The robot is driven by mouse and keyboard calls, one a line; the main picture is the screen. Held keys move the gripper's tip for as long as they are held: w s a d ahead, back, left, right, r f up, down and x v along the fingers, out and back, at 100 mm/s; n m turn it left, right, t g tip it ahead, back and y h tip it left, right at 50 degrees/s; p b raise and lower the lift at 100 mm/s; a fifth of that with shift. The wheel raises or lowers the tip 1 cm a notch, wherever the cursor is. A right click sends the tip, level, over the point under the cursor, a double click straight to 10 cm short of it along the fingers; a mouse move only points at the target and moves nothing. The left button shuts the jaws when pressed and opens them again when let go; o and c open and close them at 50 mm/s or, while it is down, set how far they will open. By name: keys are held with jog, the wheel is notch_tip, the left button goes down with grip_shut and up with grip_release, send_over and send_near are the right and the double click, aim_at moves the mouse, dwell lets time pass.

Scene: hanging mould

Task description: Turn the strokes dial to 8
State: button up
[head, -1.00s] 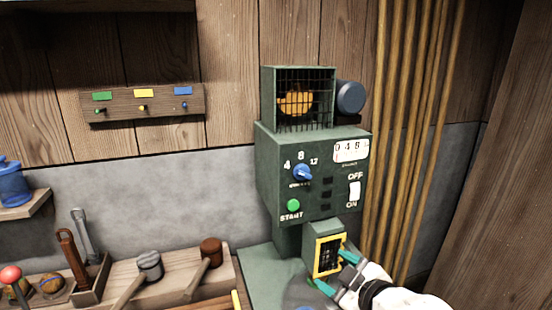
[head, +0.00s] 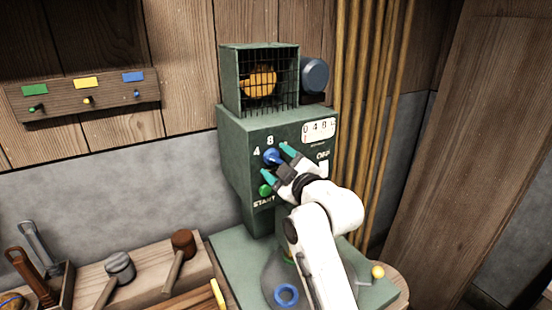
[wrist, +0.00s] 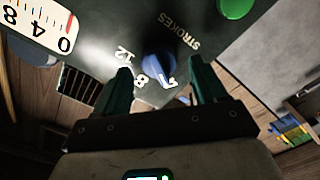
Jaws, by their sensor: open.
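The blue strokes dial (head: 271,156) is on the front of the green machine (head: 234,140). In the wrist view the dial (wrist: 158,68) lies between my two green fingers, with the numbers 12, 8 and 4 around it. My gripper (head: 275,160) is open, with one finger on each side of the dial. I see no clear contact. In the head view my gripper hides the 12 and part of the panel.
The green START button (head: 265,190) is just below the dial. A counter (head: 319,130) and a partly hidden OFF switch (head: 323,168) are to the right. A caged lamp-like orange part (head: 259,82) is above. Mallets (head: 119,267) lie on the bench at left.

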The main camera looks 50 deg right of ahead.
jog(key=shift+w+d, duration=0.2)
jog(key=shift+w, duration=0.4)
jog(key=shift+c, duration=0.5)
jog(key=c, duration=1)
jog(key=shift+o, duration=0.2)
jog(key=shift+m, duration=0.4)
jog(key=m+p, duration=0.1)
jog(key=m, duration=0.4)
jog(key=shift+r+m+p, duration=0.1)
jog(key=shift+m+p, duration=0.2)
jog(key=m+p, duration=0.1)
jog(key=m, duration=0.4)
jog(key=shift+d, duration=0.15)
jog(key=shift+m, duration=0.3)
